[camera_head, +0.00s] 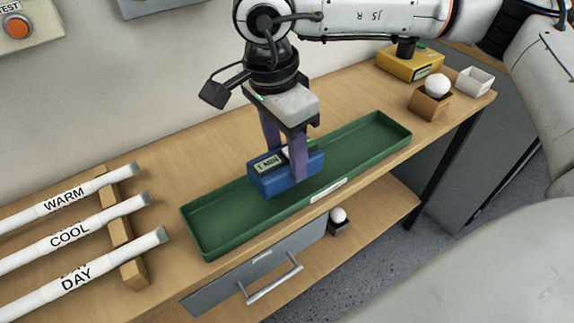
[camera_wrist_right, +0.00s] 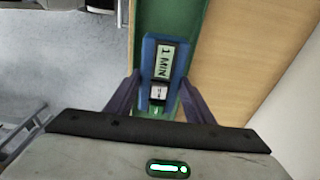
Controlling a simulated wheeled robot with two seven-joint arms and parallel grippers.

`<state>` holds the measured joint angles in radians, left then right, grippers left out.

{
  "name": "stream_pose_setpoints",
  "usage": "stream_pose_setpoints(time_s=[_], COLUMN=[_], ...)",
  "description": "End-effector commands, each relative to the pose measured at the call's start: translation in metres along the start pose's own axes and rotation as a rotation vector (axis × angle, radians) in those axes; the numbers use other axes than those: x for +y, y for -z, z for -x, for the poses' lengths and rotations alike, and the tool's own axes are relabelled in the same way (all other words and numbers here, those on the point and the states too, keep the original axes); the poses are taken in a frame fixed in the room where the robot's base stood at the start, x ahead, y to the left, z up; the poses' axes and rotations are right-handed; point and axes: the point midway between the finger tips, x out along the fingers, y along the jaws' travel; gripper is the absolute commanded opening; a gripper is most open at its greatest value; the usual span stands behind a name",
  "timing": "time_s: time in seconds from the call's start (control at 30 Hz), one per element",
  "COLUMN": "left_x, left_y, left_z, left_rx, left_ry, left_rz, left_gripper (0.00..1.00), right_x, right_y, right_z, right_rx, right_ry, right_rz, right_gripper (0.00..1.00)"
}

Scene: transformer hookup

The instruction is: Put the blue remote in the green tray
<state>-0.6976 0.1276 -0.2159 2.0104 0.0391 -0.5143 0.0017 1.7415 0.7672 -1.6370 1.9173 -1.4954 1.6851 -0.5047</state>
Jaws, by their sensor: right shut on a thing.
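The blue remote (camera_head: 288,181) has a small display reading "1 MIN". My right gripper (camera_head: 286,160) is shut on it, with a purple finger on each side. It is over the green tray (camera_head: 372,137), a long shallow tray on the wooden bench. I cannot tell whether the remote touches the tray floor or hangs just above it. In the right wrist view the remote (camera_wrist_right: 163,60) lies between the fingers, with the green tray (camera_wrist_right: 149,17) beneath it. My left gripper is not in view.
Labelled white tubes (camera_head: 80,235) rest on a wooden rack (camera_head: 127,240) at the left. A yellow box (camera_head: 410,63), a brown box (camera_head: 430,103) with a white ball and a white box (camera_head: 475,80) stand at the back right. A grey drawer (camera_head: 255,270) is below the bench top.

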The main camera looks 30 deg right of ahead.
Motion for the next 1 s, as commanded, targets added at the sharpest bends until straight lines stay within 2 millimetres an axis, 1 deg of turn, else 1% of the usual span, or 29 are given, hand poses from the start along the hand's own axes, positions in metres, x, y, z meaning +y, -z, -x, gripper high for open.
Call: stream_pose_setpoints(time_s=[0.13,0.23,0.33,0.57,0.7,0.73,0.77,1.0], left_x=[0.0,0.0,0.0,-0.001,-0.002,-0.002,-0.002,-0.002], left_y=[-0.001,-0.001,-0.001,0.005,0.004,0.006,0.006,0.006], left_z=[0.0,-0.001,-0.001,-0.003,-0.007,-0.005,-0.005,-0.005], left_rx=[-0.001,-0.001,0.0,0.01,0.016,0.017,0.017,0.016], left_ry=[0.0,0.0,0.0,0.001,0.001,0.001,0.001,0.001], left_rz=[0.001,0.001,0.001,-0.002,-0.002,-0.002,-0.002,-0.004], left_gripper=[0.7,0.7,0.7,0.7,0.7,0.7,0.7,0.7], right_x=[0.0,0.001,0.0,0.0,0.0,0.0,0.0,0.0], right_y=[-0.001,-0.003,-0.004,-0.005,-0.005,-0.005,-0.005,-0.005], right_z=[-0.012,-0.028,-0.038,-0.039,-0.044,-0.042,-0.042,-0.042], right_rx=[0.001,0.001,0.0,0.0,0.0,0.0,0.0,0.0], right_ry=[0.0,-0.002,0.0,0.002,0.002,0.002,0.002,0.001], right_rz=[0.0,0.0,0.0,0.0,0.0,0.0,0.0,0.0], right_gripper=[0.21,0.21,0.21,0.21,0.21,0.53,0.56,0.56])
